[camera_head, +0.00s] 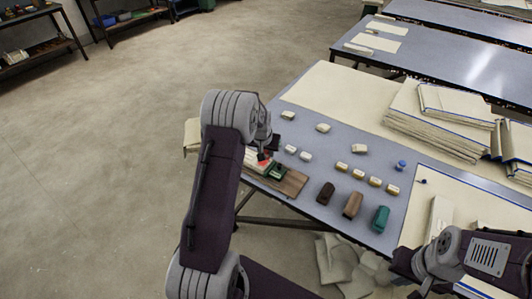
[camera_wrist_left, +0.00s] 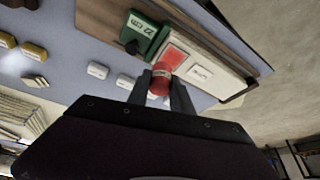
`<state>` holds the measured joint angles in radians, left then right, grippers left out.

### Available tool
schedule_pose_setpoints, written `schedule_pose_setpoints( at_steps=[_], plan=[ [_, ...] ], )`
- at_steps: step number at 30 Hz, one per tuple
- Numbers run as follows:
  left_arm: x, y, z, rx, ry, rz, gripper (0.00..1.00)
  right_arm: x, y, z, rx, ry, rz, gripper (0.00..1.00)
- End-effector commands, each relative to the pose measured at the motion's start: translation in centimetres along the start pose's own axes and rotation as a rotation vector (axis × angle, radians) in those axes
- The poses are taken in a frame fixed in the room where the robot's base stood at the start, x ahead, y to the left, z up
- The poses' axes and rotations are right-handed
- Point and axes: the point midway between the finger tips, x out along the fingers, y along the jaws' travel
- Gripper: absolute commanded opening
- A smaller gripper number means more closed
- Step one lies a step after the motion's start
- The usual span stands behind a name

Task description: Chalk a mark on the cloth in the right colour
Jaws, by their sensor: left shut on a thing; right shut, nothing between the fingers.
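My left gripper (camera_head: 264,152) is over the table's near left corner. In the left wrist view its fingers (camera_wrist_left: 161,88) are shut on a small red cylinder (camera_wrist_left: 160,80). The cylinder is just over a pale tray (camera_wrist_left: 205,72) with a red patch (camera_wrist_left: 175,56); I cannot tell whether they touch. A green block with white markings (camera_wrist_left: 148,36) is beside the tray; it also shows in the head view (camera_head: 278,172). Cream cloth with a blue edge (camera_head: 452,184) lies at the table's right. My right arm is at the lower right; its fingertips do not show.
A brown board (camera_head: 293,186) lies under the tray. Several small white and yellow-banded blocks (camera_head: 358,174) stand mid-table. Dark brown (camera_head: 325,193), brown (camera_head: 352,204) and teal (camera_head: 380,219) blocks line the near edge. Folded cloth stacks (camera_head: 430,120) are at the back right.

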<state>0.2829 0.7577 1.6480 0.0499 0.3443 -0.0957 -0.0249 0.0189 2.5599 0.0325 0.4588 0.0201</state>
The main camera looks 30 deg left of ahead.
Motion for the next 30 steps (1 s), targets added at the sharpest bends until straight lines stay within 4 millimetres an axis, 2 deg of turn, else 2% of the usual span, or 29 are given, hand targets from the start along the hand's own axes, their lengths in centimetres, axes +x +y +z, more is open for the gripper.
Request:
schedule_pose_setpoints(
  at_steps=[1, 12, 30],
  plan=[
    [-0.8, 0.1, -0.4, 0.001, 0.001, 0.000, 0.00, -0.8, 0.0, -0.1, 0.000, 0.000, 0.000, 0.00],
    [-3.6, 0.3, -1.6, 0.003, 0.001, 0.001, 0.00, -3.3, -0.1, -0.3, 0.000, 0.000, 0.000, 0.00],
    [-3.6, 0.3, -1.7, 0.003, 0.001, 0.001, 0.00, -3.3, -0.1, -0.3, 0.000, 0.000, 0.000, 0.00]
  ],
)
